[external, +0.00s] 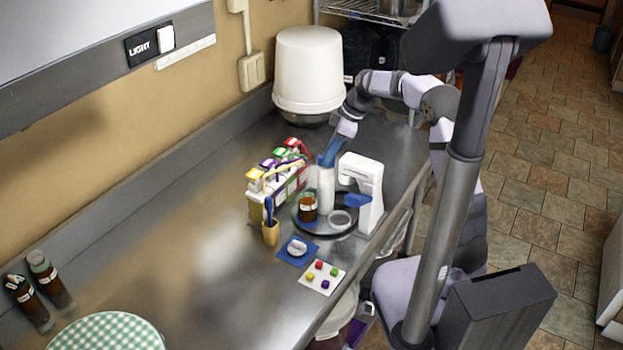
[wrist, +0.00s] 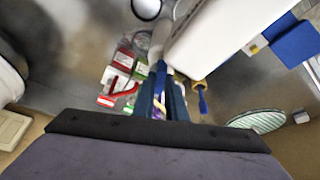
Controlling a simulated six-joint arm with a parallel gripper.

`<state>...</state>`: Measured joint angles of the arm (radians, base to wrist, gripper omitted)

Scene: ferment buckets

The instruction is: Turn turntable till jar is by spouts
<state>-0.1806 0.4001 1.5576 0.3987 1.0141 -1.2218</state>
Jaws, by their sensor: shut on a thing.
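A dark round turntable (external: 337,232) stands on the steel counter. A small brown jar (external: 308,208) with a pale label sits on its left side. A tall white bottle (external: 326,188) stands on it, and a pale ring-shaped dish (external: 341,219) lies at its front right. My blue gripper (external: 329,158) is shut at the top of the white bottle. In the wrist view, my gripper's fingers (wrist: 160,72) reach to a white shape, partly hidden. Cartons with coloured caps and spouts (external: 275,176) stand behind and left of the turntable. The jar is near their front side.
A white stand-like device (external: 365,190) is close on the right of the turntable. A brush cup (external: 271,233), a blue mat (external: 291,257) and a card with coloured buttons (external: 319,283) lie in front. A white bucket (external: 309,70) stands behind.

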